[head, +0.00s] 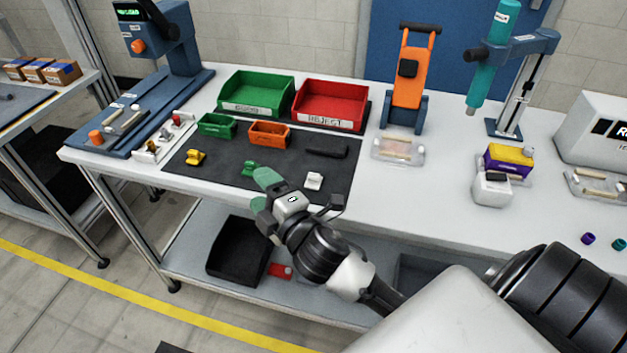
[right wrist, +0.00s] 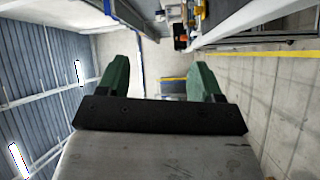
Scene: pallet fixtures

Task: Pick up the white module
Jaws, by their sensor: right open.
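The small white module (head: 314,181) sits on the dark mat (head: 215,172) near its front right part, on the white table. My right gripper (head: 262,191) has green fingertips and is at the mat's front edge, to the left of the white module and apart from it. Its two fingers are spread with nothing between them. In the right wrist view the open fingers (right wrist: 160,82) show, with the floor and walls beyond; the white module cannot be made out there. My left gripper is not in view.
A green module (head: 250,168) lies just behind my right fingertips, and a yellow module (head: 195,157) lies further left. A black bar (head: 326,151) lies behind the white module. Small green (head: 216,125) and orange (head: 269,134) bins stand at the mat's back, before larger green (head: 256,94) and red (head: 330,104) bins.

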